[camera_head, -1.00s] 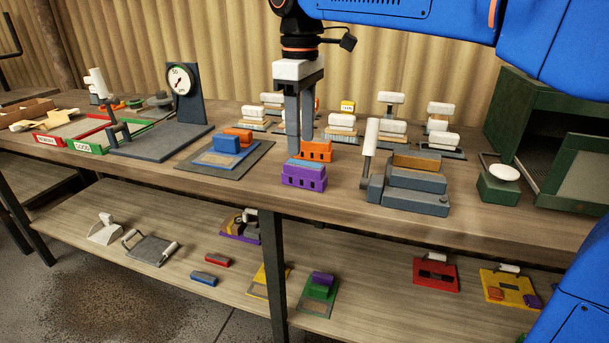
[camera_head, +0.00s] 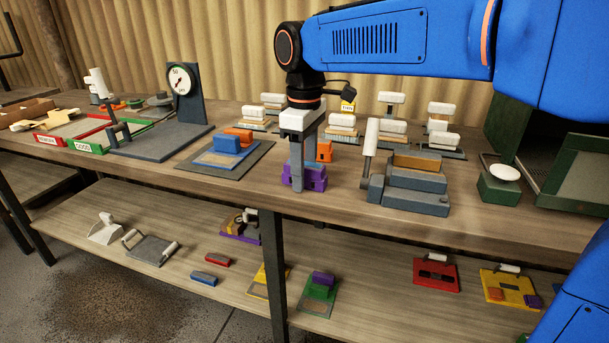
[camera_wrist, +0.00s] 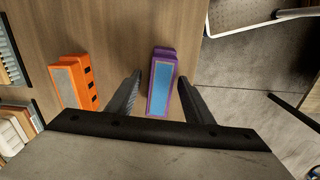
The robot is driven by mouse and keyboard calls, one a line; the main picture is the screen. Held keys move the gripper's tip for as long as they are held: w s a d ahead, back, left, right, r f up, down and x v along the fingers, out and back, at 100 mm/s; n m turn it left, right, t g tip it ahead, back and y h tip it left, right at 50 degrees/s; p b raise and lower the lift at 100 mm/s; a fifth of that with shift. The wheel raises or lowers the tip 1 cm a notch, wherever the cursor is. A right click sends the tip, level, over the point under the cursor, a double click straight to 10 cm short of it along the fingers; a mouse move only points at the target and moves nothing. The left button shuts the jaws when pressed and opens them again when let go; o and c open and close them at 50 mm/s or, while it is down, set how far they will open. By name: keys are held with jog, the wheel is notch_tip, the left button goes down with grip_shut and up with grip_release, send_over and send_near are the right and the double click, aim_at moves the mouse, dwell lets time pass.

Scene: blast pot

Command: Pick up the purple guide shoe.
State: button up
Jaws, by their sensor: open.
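The purple guide shoe (camera_head: 313,178) sits on the workbench near its front edge. In the wrist view the purple guide shoe (camera_wrist: 161,84) shows a blue top face and lies between my two fingers. My gripper (camera_head: 304,184) is lowered over it, pointing down, and partly hides it in the head view. In the wrist view my gripper (camera_wrist: 158,92) is open, with a finger on each side of the shoe. The right finger is very close to the shoe; I cannot tell whether it touches. There is a gap at the left finger.
An orange block (camera_wrist: 75,82) with a grey top stands just left of my left finger in the wrist view. A grey stepped fixture (camera_head: 412,186) stands to the right on the bench. A blue block (camera_head: 226,144) on a plate lies to the left. The bench's front edge is close.

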grip_shut()
